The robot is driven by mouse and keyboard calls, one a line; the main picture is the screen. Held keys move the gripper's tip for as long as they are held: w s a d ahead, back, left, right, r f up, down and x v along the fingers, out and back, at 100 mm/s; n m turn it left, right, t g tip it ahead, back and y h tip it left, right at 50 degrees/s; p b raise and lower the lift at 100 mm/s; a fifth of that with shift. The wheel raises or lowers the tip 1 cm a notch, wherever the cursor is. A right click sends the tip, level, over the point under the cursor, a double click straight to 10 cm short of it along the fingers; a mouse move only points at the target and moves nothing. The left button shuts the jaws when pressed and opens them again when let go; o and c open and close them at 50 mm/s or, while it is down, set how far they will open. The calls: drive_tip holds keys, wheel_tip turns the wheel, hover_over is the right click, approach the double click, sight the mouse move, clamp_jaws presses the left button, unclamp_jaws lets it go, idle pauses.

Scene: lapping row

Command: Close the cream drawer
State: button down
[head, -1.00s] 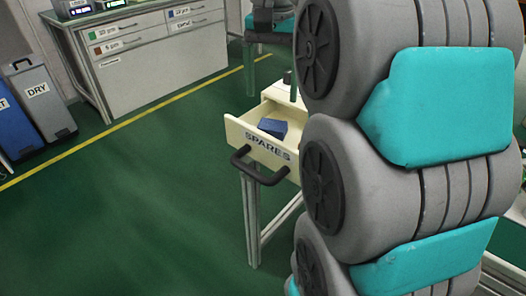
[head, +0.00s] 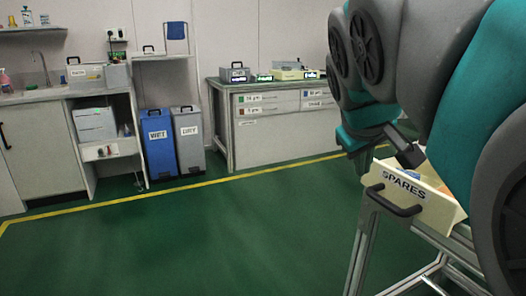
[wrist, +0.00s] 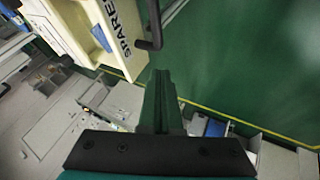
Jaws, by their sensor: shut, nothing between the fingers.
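The cream drawer (head: 430,204), marked SPARES, stands out open from its metal-legged bench at the right of the head view. It has a dark bar handle (head: 392,205) on its front. A blue block (head: 411,175) partly shows inside it. In the wrist view the drawer front (wrist: 118,30) is at the upper left, with the handle (wrist: 153,25) beside it and the blue block (wrist: 101,37) inside. My gripper (head: 411,158) is above the drawer, near its front; its shut fingers also show in the wrist view (wrist: 162,80). My arm hides the back of the drawer.
Green floor (head: 230,245) is free left of the drawer. A yellow floor line (head: 240,176) crosses behind it. Blue WET (head: 158,145) and grey DRY (head: 188,140) bins stand at the back, beside a grey drawer cabinet (head: 270,135). Metal bench legs (head: 362,245) stand below the drawer.

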sight(408, 173)
drive_tip(key=w+d+f, duration=0.3)
drive_tip(key=d+f, duration=0.1)
drive_tip(key=shift+w+d, duration=0.35)
drive_tip(key=shift+w+d+r, duration=0.1)
drive_tip(key=shift+d, duration=0.2)
drive_tip(key=w+d, duration=0.1)
drive_tip(key=d, duration=0.2)
drive_tip(key=w+d+p, duration=0.1)
drive_tip(key=d, duration=0.2)
drive_tip(key=w+d, duration=0.1)
drive_tip(key=d, duration=0.3)
drive_tip(key=shift+w+r+p, duration=0.1)
drive_tip(key=shift+w+p, duration=0.2)
drive_tip(key=a, duration=0.1)
drive_tip(key=s+a, duration=0.1)
drive_tip(key=a, duration=0.2)
drive_tip(key=shift+s+a+r, duration=0.1)
drive_tip(key=shift+s+r, duration=0.1)
drive_tip(key=shift+s, duration=0.15)
drive_tip(key=v, duration=0.9)
drive_tip(key=shift+s+r, duration=0.15)
